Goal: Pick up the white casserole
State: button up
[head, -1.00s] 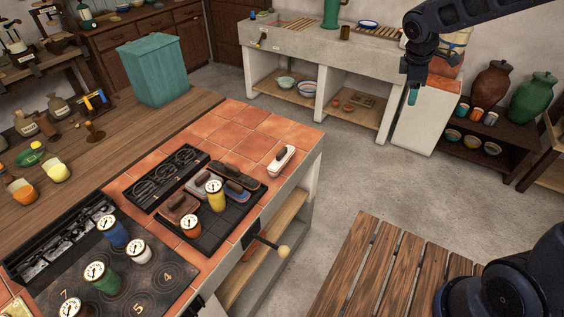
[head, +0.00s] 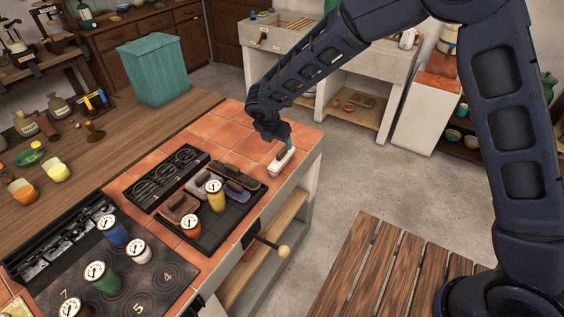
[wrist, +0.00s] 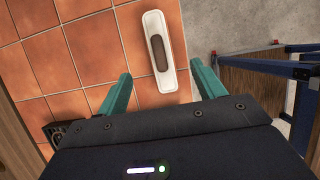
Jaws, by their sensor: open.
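The white casserole (head: 278,170) is a long, narrow white piece with a dark grip on top. It lies on the red tiles near the counter's right edge. In the wrist view the casserole (wrist: 150,50) shows whole, its long side running away from me, between and ahead of the fingers. My gripper (head: 287,138) points down at it in the head view and hides part of its far end.
A black tray (head: 204,243) with similar coloured pieces and gauge-topped canisters stands close left of the casserole. A stove plate (head: 145,290) with several canisters is at the near left. Bare tiles (head: 245,125) lie behind. The counter's right edge drops to the floor.

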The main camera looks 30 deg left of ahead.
aim_at(282, 151)
jog(key=shift+s+a+f, duration=0.2)
jog(key=shift+s+f, duration=0.05)
jog(key=shift+f, duration=0.05)
jog(key=shift+w+f, duration=0.1)
jog(key=shift+f, duration=0.15)
jog(key=x, duration=1)
jog(key=shift+w, duration=0.2)
jog(key=shift+c, duration=0.2)
jog(key=c, duration=1.2)
jog(key=shift+r, duration=0.1)
jog(key=shift+c, duration=0.2)
jog(key=shift+r, duration=0.1)
